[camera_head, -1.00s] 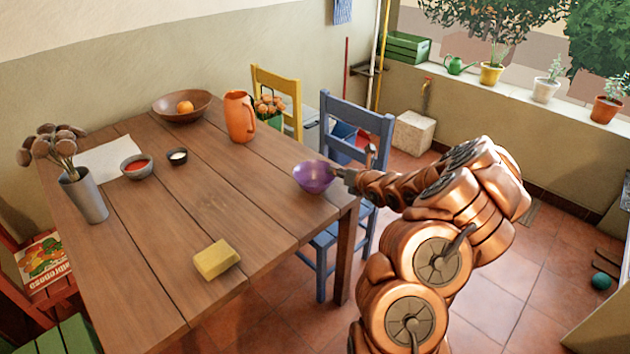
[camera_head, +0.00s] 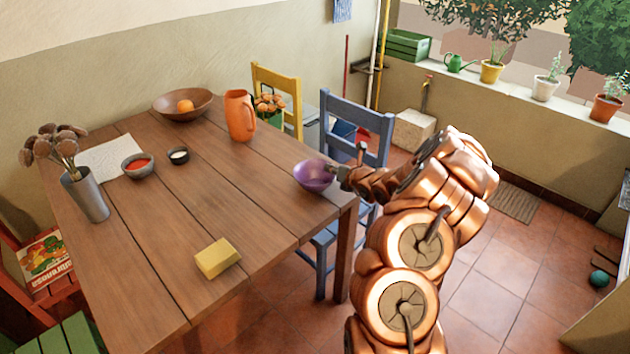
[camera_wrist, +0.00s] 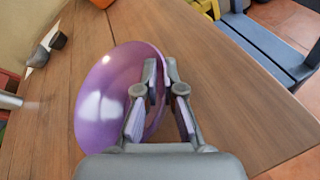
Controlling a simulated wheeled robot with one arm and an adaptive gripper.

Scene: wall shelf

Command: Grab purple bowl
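The purple bowl (camera_head: 314,176) is at the right edge of the wooden table (camera_head: 200,214), with its opening facing up in the head view. In the wrist view the bowl (camera_wrist: 104,108) fills the left middle and its rim passes between my fingers. My gripper (camera_wrist: 161,78) has its fingers drawn close together on the rim, one finger inside the bowl and one outside. In the head view my gripper (camera_head: 338,173) meets the bowl's right side. Whether the bowl touches the table cannot be told.
An orange pitcher (camera_head: 240,116), a wooden bowl (camera_head: 170,108) with an orange, small bowls, a grey vase (camera_head: 87,196) and a yellow block (camera_head: 217,258) stand on the table. A blue chair (camera_head: 352,130) is close behind my gripper. The table's middle is clear.

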